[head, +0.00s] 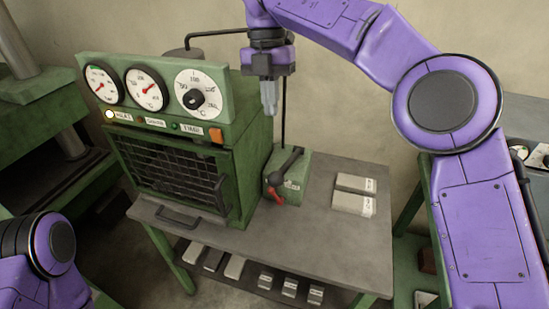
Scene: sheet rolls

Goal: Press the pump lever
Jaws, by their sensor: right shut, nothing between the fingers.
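The pump (290,184) is a small green box on the grey table, right of the green oven. Its lever (288,165) is dark with a black knob at the lower left end and slants up to the right. A small red handle (277,195) hangs at the pump's front. My right gripper (269,110) points down above and slightly left of the lever, shut and empty, apart from it. A purple part of my left arm shows at the lower left, but its gripper is out of view.
The green oven (178,150) has three gauges, a lit lamp and a barred door. Two pale blocks (355,184) lie on the grey table (330,235) at the right. Several blocks lie on the shelf below. The table front is clear. A thin dark rod stands behind the pump.

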